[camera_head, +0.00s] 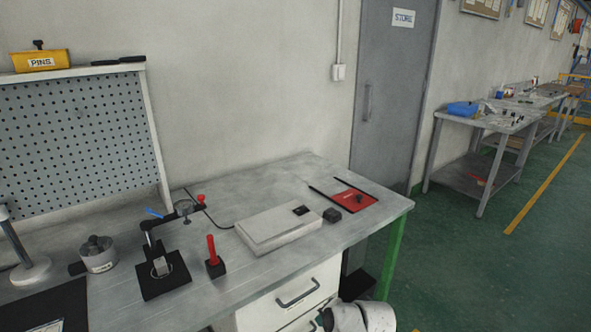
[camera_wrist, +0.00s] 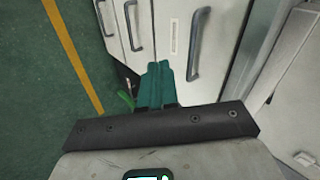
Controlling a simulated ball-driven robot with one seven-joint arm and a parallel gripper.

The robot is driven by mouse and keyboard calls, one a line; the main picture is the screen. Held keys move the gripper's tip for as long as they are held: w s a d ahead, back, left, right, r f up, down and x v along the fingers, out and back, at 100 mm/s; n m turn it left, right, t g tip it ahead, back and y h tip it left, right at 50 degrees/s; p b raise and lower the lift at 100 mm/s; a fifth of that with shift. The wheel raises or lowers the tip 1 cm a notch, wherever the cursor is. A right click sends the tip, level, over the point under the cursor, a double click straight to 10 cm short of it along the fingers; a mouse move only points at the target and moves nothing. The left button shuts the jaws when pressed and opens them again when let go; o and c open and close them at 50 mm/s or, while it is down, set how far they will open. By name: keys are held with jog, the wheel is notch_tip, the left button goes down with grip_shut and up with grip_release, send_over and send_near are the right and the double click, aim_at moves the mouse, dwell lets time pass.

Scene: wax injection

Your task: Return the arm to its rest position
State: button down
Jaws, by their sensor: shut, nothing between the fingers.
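My gripper (camera_wrist: 159,70) shows in the wrist view with its two green fingers together and nothing between them. It is in front of a pale cabinet (camera_wrist: 172,30) with dark bar handles, and I see no contact. In the head view a white part of my arm (camera_head: 362,317) shows at the bottom edge, low beside the workbench (camera_head: 330,245). The fingers cannot be made out clearly there.
The bench carries a white flat box (camera_head: 275,232), a red mat (camera_head: 348,198), a black-based stand (camera_head: 163,280) and a red-handled tool (camera_head: 212,252). A drawer handle (camera_head: 298,294) sticks out below. Green floor (camera_head: 470,265) is open at right.

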jog(key=s+d+f+n+g+h, duration=0.1)
jog(key=s+d+f+n+h, duration=0.15)
jog(key=s+d, duration=0.65)
jog(key=s+d+f+n+g+h, duration=0.1)
jog(key=s+d+f+n+g, duration=0.2)
jog(key=s, duration=1)
jog(key=s+d+r+n, duration=0.1)
jog(key=s+d+r, duration=0.1)
jog(key=s, duration=0.5)
jog(key=s+d+r+n+g+h, duration=0.1)
jog(key=s+d+r, duration=0.1)
jog(key=s, duration=0.6)
jog(key=s+d+r+n, duration=0.1)
jog(key=s+d+r, duration=0.1)
jog(key=s, duration=0.6)
jog(key=shift+s+d+r+g, duration=0.15)
jog(key=shift+d+g, duration=0.25)
jog(key=shift+d, duration=0.45)
jog(key=shift+h, duration=0.25)
